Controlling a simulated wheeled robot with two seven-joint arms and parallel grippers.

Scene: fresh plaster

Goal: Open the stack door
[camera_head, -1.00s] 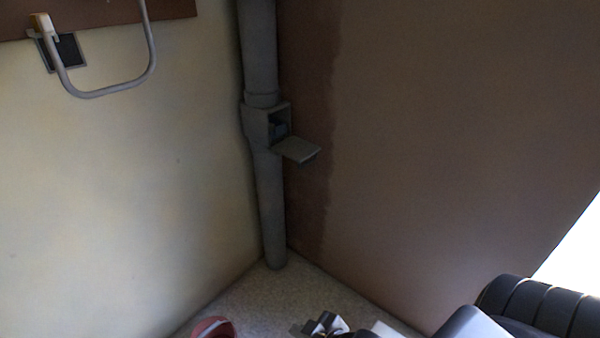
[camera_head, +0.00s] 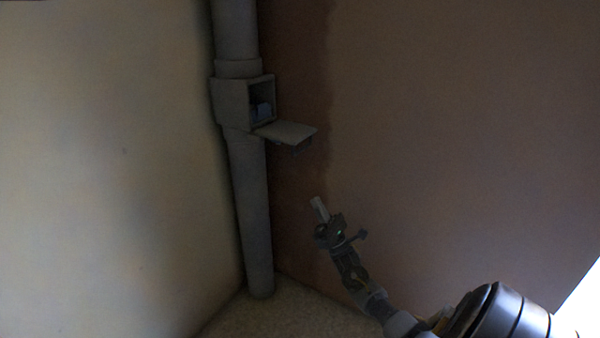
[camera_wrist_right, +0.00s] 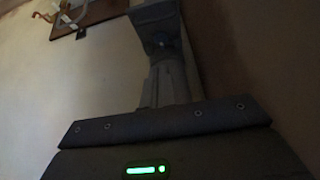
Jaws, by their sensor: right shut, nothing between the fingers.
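The stack is a grey pipe (camera_head: 250,190) standing in the room corner in the head view. A square box on it has an open front, with a bluish-grey thing (camera_head: 262,110) inside. The stack door (camera_head: 287,131) is a grey flap, hinged down and sticking out roughly level to the right. My right gripper (camera_head: 318,206) is shut and empty, below and slightly right of the door, apart from it and pointing up. In the right wrist view a grey upright shape stands above my dark gripper body; I cannot clearly tell its parts. My left gripper is out of view.
A pale wall (camera_head: 110,170) is on the left and a brown wall (camera_head: 440,150) on the right, close behind my right arm. Speckled floor (camera_head: 285,315) shows at the bottom. Space below the door is free.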

